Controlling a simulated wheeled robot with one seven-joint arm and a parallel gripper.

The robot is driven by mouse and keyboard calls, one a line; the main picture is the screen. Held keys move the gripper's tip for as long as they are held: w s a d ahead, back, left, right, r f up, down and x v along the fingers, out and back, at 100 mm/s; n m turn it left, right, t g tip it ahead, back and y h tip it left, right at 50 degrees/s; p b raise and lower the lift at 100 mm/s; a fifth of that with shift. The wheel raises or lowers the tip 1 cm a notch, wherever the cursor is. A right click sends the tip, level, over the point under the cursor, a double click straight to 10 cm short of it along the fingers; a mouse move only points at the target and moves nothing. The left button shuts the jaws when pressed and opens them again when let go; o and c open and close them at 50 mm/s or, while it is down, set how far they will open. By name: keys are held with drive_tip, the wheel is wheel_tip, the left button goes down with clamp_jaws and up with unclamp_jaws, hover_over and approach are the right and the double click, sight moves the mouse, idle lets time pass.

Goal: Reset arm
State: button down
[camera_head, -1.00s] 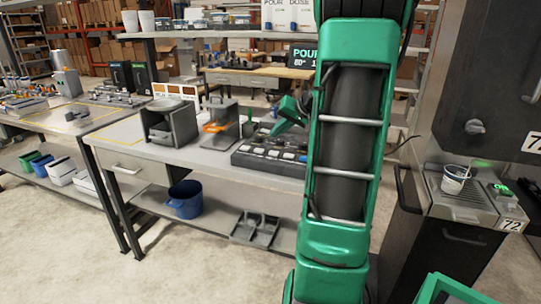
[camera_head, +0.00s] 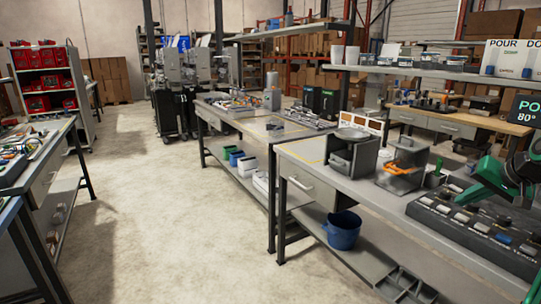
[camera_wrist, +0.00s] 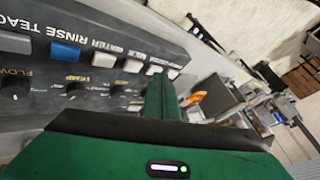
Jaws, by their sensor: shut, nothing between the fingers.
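My gripper (camera_wrist: 160,97) is green and its fingers are shut with nothing between them. In the head view my green wrist and gripper (camera_head: 494,180) show at the right edge, just above the far edge of the panel. The button panel (camera_head: 480,232) has light buttons and one blue button. In the wrist view the panel (camera_wrist: 110,75) shows printed words such as WATER and RINSE, and a row of dark knobs. Most of my arm is outside the head view.
Left of the panel on the bench (camera_head: 345,190) stand a grey box-like device (camera_head: 352,152) and a unit with an orange part (camera_head: 402,168). A blue bucket (camera_head: 343,229) stands on the lower shelf. The floor aisle (camera_head: 150,210) at left is clear.

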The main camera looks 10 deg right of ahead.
drive_tip(key=s+a+f+n+g, duration=0.1)
drive_tip(key=s+a+f+g, duration=0.2)
drive_tip(key=s+a, duration=0.7)
drive_tip(key=s+a+f+n+g, duration=0.1)
drive_tip(key=s+a+f+g, duration=0.2)
drive_tip(key=s+a, duration=0.8)
drive_tip(key=s+g, duration=0.1)
drive_tip(key=s, duration=0.3)
drive_tip(key=shift+a+f+g, duration=0.15)
drive_tip(key=shift+f+g, duration=0.2)
drive_tip(key=shift+g, duration=0.05)
drive_tip(key=shift+w, duration=0.15)
drive_tip(key=shift+w+f, duration=0.25)
drive_tip(key=shift+w, duration=0.25)
